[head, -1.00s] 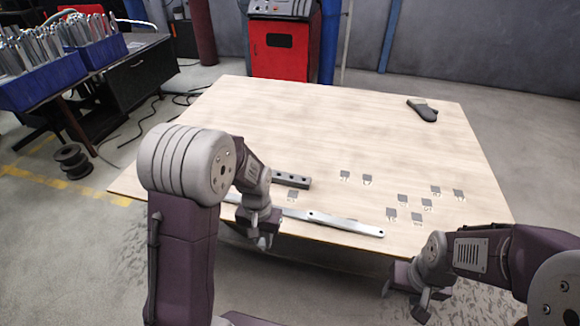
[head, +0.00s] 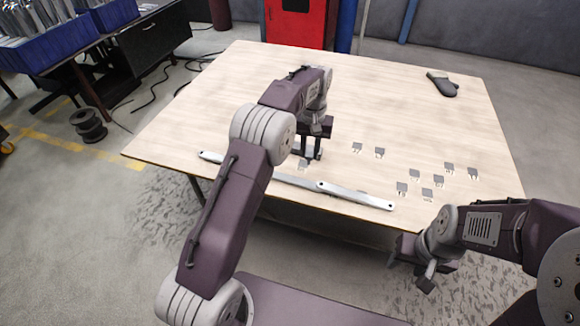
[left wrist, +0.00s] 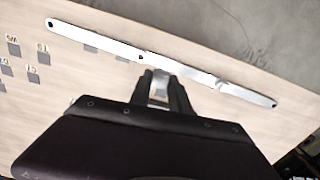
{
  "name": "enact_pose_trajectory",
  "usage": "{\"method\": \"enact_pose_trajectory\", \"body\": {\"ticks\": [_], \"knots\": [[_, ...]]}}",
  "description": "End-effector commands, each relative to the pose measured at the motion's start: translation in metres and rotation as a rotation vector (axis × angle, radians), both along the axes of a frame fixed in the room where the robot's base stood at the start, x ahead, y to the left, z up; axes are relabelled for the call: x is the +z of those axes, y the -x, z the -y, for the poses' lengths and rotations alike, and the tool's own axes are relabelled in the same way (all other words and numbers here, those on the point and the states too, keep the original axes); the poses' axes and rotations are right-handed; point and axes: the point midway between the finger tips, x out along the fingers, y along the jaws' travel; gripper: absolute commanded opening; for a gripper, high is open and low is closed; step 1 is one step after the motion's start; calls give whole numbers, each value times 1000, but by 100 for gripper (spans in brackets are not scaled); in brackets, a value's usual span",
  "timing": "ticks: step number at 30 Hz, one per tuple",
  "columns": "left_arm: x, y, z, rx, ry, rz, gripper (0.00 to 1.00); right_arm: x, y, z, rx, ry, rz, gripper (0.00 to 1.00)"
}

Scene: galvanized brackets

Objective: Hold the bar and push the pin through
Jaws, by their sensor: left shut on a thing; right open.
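A long silver bar (head: 362,198) lies slantwise near the table's front edge, with holes at its ends. It seems to be two lengths overlapping near the middle. It also shows in the left wrist view (left wrist: 215,82). My left gripper (head: 311,156) is over the table, behind the bar in the head view, pointing down. In the left wrist view its fingers are shut on a small silver metal piece (left wrist: 159,88); I cannot tell whether this is the pin. My right gripper (head: 427,280) is open, in front of the table's right front edge, apart from the bar.
Several small grey labelled squares (head: 427,194) lie on the right of the table (head: 230,90). A dark glove-like thing (head: 442,84) lies at the back right. The table's middle back is clear. Blue bins (head: 45,40) stand on a bench at the left.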

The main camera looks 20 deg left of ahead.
Motion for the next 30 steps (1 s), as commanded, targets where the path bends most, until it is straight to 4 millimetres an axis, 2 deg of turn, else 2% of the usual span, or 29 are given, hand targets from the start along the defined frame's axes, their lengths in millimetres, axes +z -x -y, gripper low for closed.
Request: {"method": "enact_pose_trajectory", "body": {"ticks": [6, 10, 16, 23, 30], "knots": [[-15, -21, 23, -39, 0, 2, 0, 0, 0, 0, 0, 0, 0, 48], [-32, -22, 36, -64, -1, 0, 0, 0, 0, 0, 0, 0, 0, 48], [-48, -16, 43, -79, 0, 3, 0, 0, 0, 0, 0, 0, 0, 48], [-53, -15, 47, -87, 1, 4, 0, 0, 0, 0, 0, 0, 0, 48], [-78, -14, 47, -87, 0, 2, 0, 0, 0, 0, 0, 0, 0, 48]]}}
